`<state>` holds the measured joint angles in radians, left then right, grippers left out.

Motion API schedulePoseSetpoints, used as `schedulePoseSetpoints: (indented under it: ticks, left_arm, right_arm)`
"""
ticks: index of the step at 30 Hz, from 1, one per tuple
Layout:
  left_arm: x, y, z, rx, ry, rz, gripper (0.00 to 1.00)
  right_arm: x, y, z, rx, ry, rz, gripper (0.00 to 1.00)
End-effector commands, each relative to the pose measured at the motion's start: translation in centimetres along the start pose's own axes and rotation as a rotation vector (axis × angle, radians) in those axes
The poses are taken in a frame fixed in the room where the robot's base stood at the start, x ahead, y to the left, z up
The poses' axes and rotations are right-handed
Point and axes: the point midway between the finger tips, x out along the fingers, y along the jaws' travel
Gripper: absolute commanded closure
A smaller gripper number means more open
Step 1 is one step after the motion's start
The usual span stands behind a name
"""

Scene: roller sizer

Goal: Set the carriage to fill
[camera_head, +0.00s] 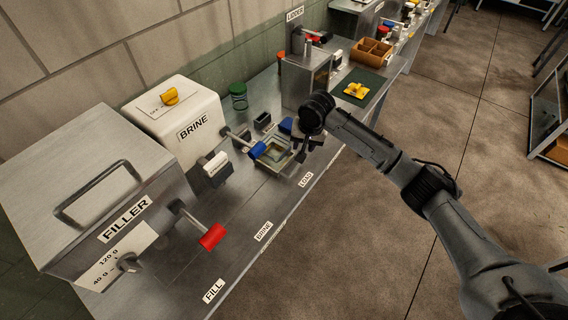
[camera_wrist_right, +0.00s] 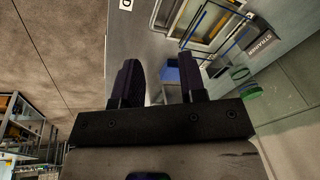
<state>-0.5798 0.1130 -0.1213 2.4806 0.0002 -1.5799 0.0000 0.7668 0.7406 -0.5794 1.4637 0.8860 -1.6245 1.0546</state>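The carriage, a pale square frame-like tray (camera_head: 275,153), sits on the bench beside the LOAD label (camera_head: 306,179). It also shows partly in the right wrist view (camera_wrist_right: 207,22). The FILL label (camera_head: 213,290) is at the near end of the bench, below the filler (camera_head: 120,225). My right gripper (camera_head: 309,145) is just right of the carriage, over the bench edge. In the right wrist view its two fingers (camera_wrist_right: 162,84) are apart, with a blue piece (camera_wrist_right: 171,72) visible beyond the gap. I cannot tell whether they touch anything. My left gripper is not in view.
The filler's red handle (camera_head: 212,237) and the brine box's blue handle (camera_head: 257,150) stick out over the bench. A green-lidded jar (camera_head: 238,96) stands behind. The bench top between the FILL and BRINE (camera_head: 263,231) labels is clear.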

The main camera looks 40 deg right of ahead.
Motion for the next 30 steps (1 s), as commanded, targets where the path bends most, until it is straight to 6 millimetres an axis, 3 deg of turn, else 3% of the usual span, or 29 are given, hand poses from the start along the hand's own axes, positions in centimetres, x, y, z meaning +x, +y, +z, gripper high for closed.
schedulePoseSetpoints:
  ticks: [7, 16, 30]
  left_arm:
    - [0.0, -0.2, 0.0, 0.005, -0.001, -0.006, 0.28]
    - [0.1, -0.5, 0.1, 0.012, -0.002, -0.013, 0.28]
    - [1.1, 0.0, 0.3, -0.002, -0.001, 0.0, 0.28]
  right_arm:
    - [0.0, -0.4, 1.0, 0.389, -0.063, -0.01, 0.62]
    - [0.9, -0.4, 1.0, 0.538, -0.063, -0.004, 0.62]
    - [9.0, -0.5, 1.5, 0.539, -0.062, -0.003, 0.62]
